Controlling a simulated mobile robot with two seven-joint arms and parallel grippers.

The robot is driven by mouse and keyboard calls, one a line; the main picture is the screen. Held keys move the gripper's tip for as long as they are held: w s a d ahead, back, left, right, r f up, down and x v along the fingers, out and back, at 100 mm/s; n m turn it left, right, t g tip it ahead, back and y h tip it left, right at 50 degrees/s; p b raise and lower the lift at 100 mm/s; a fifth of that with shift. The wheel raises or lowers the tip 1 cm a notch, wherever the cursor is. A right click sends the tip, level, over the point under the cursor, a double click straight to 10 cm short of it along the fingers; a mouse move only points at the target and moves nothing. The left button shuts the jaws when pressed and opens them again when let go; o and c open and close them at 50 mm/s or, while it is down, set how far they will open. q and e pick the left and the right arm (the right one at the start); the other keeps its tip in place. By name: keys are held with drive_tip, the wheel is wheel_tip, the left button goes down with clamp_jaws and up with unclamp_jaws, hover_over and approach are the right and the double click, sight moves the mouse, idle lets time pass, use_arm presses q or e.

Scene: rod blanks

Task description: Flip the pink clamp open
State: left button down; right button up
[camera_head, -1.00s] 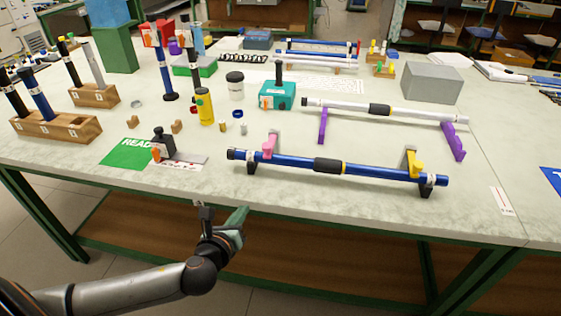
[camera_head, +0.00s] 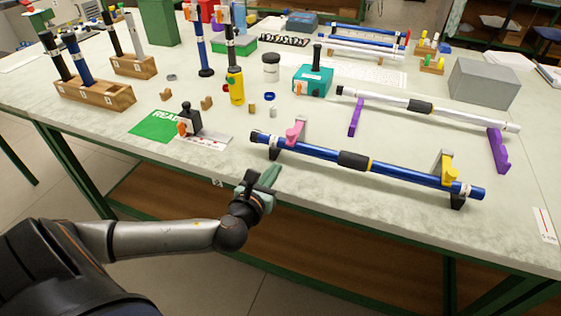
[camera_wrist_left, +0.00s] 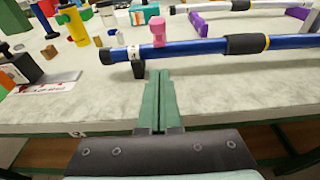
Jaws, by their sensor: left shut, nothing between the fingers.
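The pink clamp (camera_head: 294,133) is at the left end of the blue rod (camera_head: 398,170), on a dark support. It also shows in the left wrist view (camera_wrist_left: 159,27), upright at the rod. I cannot tell exactly how it is latched. My left gripper (camera_head: 268,177) is at the table's front edge, below and in front of the pink clamp and apart from it. In the left wrist view its green fingers (camera_wrist_left: 161,78) are together with nothing between them, pointing toward the rod just below the clamp. My right gripper is not in view.
A yellow clamp (camera_head: 448,168) stands at the rod's right end. A white rod (camera_head: 430,107) on purple supports lies behind. A black-and-orange device (camera_head: 187,123) is left, a teal box (camera_head: 312,81) behind. The table front between gripper and rod is clear.

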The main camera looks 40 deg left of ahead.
sight(291, 148)
use_arm(q)
drive_tip(key=x, duration=0.8)
drive_tip(key=shift+w+f+b, duration=0.1)
drive_tip(key=shift+w+b, duration=0.05)
drive_tip(key=shift+b, duration=0.25)
drive_tip(key=shift+w+f, duration=0.1)
drive_tip(key=shift+w, duration=0.35)
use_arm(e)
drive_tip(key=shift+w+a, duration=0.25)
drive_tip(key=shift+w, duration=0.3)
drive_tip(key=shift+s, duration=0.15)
